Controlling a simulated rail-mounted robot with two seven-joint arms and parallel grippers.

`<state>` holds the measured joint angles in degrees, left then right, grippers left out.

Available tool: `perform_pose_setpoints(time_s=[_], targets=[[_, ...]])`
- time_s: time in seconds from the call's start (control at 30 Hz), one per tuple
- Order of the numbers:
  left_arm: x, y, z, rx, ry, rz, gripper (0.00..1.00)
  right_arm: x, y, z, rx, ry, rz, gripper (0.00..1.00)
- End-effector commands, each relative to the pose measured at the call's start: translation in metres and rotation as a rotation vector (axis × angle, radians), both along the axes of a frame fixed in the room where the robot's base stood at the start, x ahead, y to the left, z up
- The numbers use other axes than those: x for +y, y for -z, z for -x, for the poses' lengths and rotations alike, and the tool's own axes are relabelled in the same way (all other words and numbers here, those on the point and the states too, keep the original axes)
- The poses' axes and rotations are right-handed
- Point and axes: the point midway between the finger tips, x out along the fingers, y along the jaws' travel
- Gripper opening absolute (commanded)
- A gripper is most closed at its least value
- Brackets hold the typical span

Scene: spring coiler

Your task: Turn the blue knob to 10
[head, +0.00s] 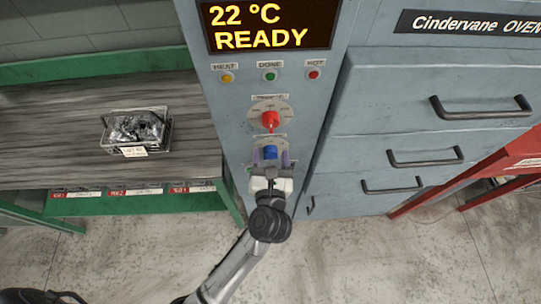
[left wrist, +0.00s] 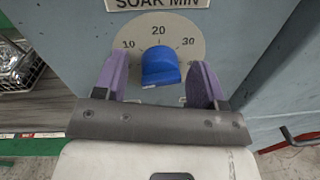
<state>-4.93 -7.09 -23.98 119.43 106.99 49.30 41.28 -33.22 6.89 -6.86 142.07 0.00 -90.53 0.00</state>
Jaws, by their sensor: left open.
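The blue knob (head: 270,152) is on the grey control panel, below the red knob (head: 270,120). In the left wrist view the blue knob (left wrist: 160,66) sits on a round dial (left wrist: 190,30) marked 10, 20 and 30, under a "SOAK MIN" label. A pale edge shows at the knob's lower front; I cannot tell its exact setting. My left gripper (left wrist: 160,80) is open, with one purple finger on each side of the knob. A gap shows on both sides, and no contact is visible. My right gripper is not clearly seen.
The display (head: 265,25) reads "22 °C READY" above three small lamps (head: 270,76). A wire basket (head: 137,132) with metal parts stands on the bench at left. Grey drawers with dark handles (head: 425,157) are to the right.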

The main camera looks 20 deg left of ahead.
Motion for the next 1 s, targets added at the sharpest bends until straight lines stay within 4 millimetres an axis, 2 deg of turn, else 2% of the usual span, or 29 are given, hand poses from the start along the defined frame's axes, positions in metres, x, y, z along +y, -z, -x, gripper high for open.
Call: perform_pose_setpoints(time_s=[0.23, 0.7, 0.87, 1.0], targets=[[0.0, 0.0, 0.0, 0.0, 0.0, 0.0, 0.63, 0.001, 0.0, 0.0, 0.0, 0.004, -0.005, 0.0], [0.0, 0.0, 0.0, 0.0, 0.0, 0.0, 0.18, 0.001, 0.0, 0.0, 0.0, 0.001, -0.002, 0.0], [0.0, -0.001, 0.0, 0.003, 0.0, -0.006, 0.17, -0.001, -0.003, 0.0, 0.0, -0.002, 0.003, 0.0], [0.0, -0.004, 0.0, 0.021, -0.001, -0.041, 0.17, -0.001, -0.014, 0.0, 0.0, -0.004, 0.005, 0.0]])
